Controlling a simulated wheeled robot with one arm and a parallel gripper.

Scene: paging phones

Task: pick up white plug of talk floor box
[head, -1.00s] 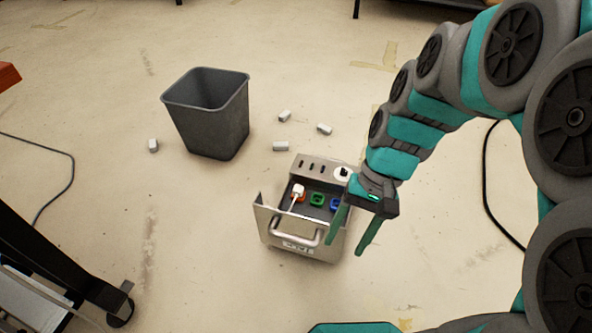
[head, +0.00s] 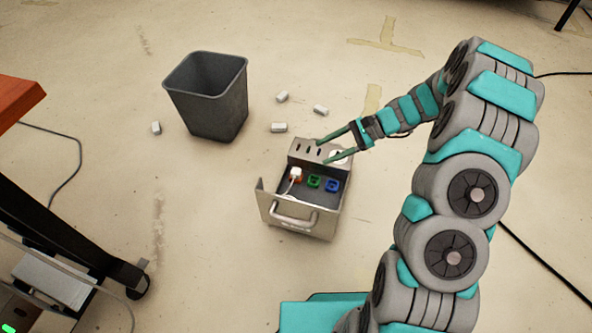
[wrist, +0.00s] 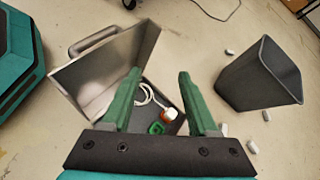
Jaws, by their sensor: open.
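The metal floor box (head: 300,226) stands on the floor with its handle towards me; it also shows in the wrist view (wrist: 95,72). The white plug (head: 295,173) sits at the orange socket inside it, with a white cable. In the wrist view the white plug (wrist: 169,114) shows beyond my fingers, beside the green socket (wrist: 157,128). My gripper (head: 321,152) is open and empty, its fingers over the back panel of the box. In the wrist view the gripper (wrist: 159,74) has its fingers apart, the plug seen between them; contact is not visible.
A grey bin (head: 205,105) stands behind and left of the box. Several small white blocks (head: 279,127) lie on the floor near it. A wheeled black stand (head: 75,245) is at lower left. Open floor surrounds the box.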

